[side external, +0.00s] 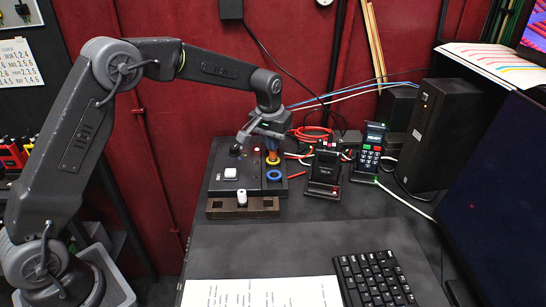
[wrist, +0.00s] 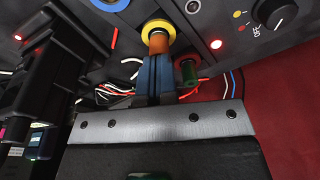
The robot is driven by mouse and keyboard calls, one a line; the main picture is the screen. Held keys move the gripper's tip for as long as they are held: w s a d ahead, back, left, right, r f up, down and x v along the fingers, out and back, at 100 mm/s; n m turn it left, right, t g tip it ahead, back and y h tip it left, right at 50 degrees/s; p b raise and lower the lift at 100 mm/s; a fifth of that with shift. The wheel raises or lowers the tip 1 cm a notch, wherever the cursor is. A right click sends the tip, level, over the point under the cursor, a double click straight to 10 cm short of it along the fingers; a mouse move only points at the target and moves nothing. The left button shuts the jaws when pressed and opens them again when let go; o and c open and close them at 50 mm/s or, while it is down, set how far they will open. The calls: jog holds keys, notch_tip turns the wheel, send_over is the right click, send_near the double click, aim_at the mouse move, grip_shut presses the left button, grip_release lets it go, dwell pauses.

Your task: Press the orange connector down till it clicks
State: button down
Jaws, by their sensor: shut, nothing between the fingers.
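The orange connector (wrist: 158,43) stands in a yellow ring (wrist: 157,27) on the black panel, seen in the wrist view. In the side view the yellow ring (side external: 272,161) is at the panel's right side, behind a blue ring (side external: 273,176). My gripper (wrist: 156,57) is shut, with its blue fingers together and nothing between them. Its tips are at the near end of the orange connector; I cannot tell whether they touch it. In the side view my gripper (side external: 272,152) points down above the yellow ring and largely hides the connector.
A green connector (wrist: 187,74) is close beside the fingers. The black panel (side external: 225,160) also has a white button (side external: 202,173) and a dark knob (side external: 235,150). A handheld device in a stand (side external: 325,170) and a keypad unit (side external: 369,150) stand to the right. Loose cables (side external: 310,133) lie behind.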

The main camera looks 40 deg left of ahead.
jog(key=shift+r, duration=3.45)
jog(key=s+d+r+m+t, duration=0.1)
jog(key=s+r, duration=0.4)
jog(key=s, duration=0.4)
jog(key=s+d+r+m+t, duration=0.1)
jog(key=s+r, duration=0.3)
jog(key=s, duration=0.4)
jog(key=s+f+t, duration=0.1)
jog(key=s+f, duration=0.1)
jog(key=s, duration=0.6)
jog(key=s+d+f+m, duration=0.1)
jog(key=s+f, duration=0.1)
jog(key=s, duration=0.7)
jog(key=shift+t, duration=0.4)
